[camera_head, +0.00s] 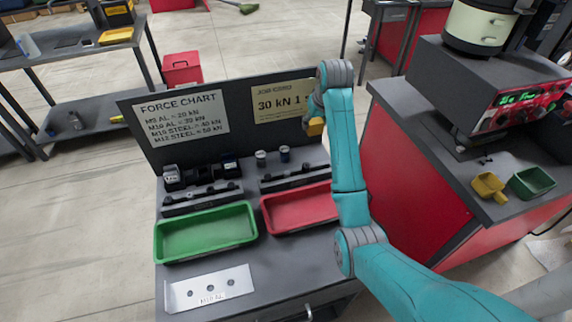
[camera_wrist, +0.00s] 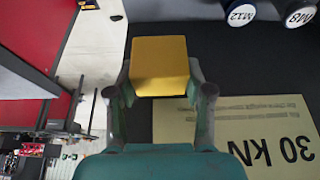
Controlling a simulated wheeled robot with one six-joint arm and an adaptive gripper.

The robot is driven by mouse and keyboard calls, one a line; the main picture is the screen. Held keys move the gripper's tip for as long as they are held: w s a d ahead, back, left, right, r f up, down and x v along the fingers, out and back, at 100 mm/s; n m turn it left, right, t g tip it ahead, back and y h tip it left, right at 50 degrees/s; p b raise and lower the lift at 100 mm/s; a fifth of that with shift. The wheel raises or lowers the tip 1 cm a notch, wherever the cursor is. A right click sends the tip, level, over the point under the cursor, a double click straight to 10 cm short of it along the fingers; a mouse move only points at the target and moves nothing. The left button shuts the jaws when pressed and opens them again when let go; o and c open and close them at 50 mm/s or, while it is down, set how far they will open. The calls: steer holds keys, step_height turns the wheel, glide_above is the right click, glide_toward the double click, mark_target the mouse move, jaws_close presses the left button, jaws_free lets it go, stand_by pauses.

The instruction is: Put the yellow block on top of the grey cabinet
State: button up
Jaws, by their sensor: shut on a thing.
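The yellow block (camera_head: 315,127) is held in my gripper (camera_head: 317,110), above the grey bench and in front of its upright sign panel. In the wrist view the block (camera_wrist: 160,68) sits between the two fingers of my gripper (camera_wrist: 161,88), which touch its sides. A grey-topped bench with a drawer handle (camera_head: 290,256) stands below. To the right is a red cabinet with a grey top (camera_head: 392,97), carrying a grey machine housing (camera_head: 470,75). I cannot tell which of these is the grey cabinet.
A green tray (camera_head: 205,232) and a red tray (camera_head: 297,207) lie on the bench, with a metal plate (camera_head: 210,289) in front. The sign panel (camera_head: 240,117) rises behind. A yellow scoop-like bin (camera_head: 489,187) and a green bin (camera_head: 532,182) sit on the right cabinet.

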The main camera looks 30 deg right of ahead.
mark_target(321, 128)
step_height(321, 128, down, 10)
steer(key=shift+r, duration=0.2)
steer(key=shift+f, duration=0.1)
stand_by(0.3)
steer(key=o, duration=1.2)
steer(key=shift+o, duration=0.2)
steer(key=v, duration=1.2)
